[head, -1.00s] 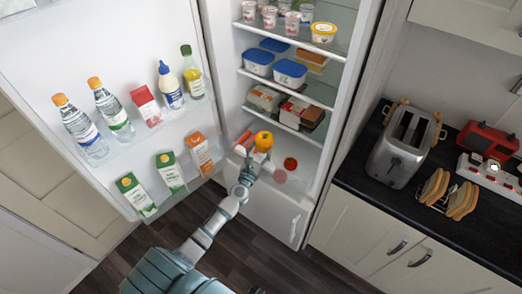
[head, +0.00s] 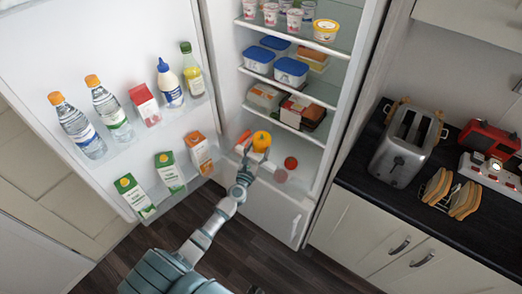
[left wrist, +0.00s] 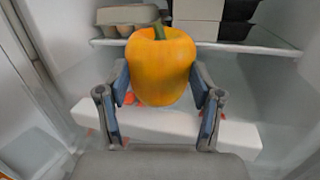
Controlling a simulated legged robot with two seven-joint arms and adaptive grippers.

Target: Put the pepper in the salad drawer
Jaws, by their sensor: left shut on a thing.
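The pepper (head: 261,140) is orange-yellow with a green stem. My left gripper (head: 250,158) is shut on it, and it stands upright between the two fingers in the left wrist view (left wrist: 161,68). The salad drawer (head: 296,189) is at the bottom of the open fridge, below the lowest glass shelf. Its pale front rim (left wrist: 165,125) crosses the left wrist view beneath the pepper. The pepper is above the drawer area; its exact height over it is hard to tell. My right gripper is out of view.
A red tomato (head: 291,163) and an orange-red item (head: 244,137) lie in the drawer area. Boxes (head: 302,110) and an egg carton (left wrist: 128,16) sit on the shelf above. The fridge door (head: 50,45) with bottles and cartons stands open at left.

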